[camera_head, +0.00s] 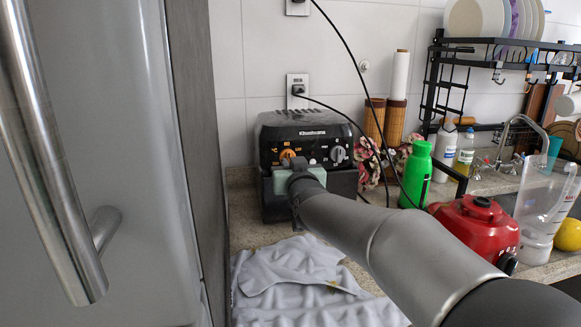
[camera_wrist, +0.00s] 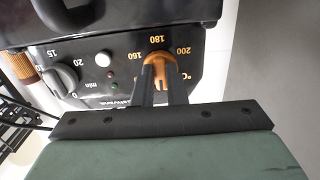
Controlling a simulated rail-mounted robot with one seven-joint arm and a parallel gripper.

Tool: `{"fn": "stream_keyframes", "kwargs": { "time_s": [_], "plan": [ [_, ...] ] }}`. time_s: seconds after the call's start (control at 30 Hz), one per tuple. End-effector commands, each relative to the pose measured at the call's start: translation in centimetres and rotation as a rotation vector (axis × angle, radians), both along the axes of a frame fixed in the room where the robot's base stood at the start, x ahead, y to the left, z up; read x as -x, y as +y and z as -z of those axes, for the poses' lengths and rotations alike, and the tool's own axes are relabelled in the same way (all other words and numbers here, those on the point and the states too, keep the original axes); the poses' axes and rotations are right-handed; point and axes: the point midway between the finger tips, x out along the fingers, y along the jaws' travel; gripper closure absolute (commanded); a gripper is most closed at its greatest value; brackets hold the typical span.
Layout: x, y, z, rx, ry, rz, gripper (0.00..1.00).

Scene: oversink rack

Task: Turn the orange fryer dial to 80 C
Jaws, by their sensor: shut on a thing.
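The black fryer (camera_head: 306,128) stands on the counter against the tiled wall. Its orange dial (camera_head: 286,154) is at the left of the front panel in the head view. In the wrist view the panel appears upside down, and the orange dial (camera_wrist: 158,64) has 160, 180 and 200 printed around its visible side. My gripper (camera_wrist: 160,86) is shut on the orange dial, with a dark finger on each side of its grip. In the head view my gripper (camera_head: 291,162) hides part of the dial. The 80 mark and the dial's exact setting cannot be read.
A grey timer knob (camera_wrist: 62,78) with minute marks sits beside the dial. A grey cloth (camera_head: 295,280) lies in front of the fryer. A green bottle (camera_head: 416,172) and red pot (camera_head: 478,225) stand right; a fridge (camera_head: 110,150) is close on the left.

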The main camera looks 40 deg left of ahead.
Motion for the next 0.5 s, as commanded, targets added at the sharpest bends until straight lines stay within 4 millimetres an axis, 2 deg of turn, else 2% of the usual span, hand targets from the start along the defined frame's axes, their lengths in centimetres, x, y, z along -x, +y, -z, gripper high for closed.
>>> {"fn": "stream_keyframes", "kwargs": {
  "time_s": [0.5],
  "plan": [
    [-0.03,-0.03,-0.11,0.022,-0.028,0.000,1.00]
  ]
}}
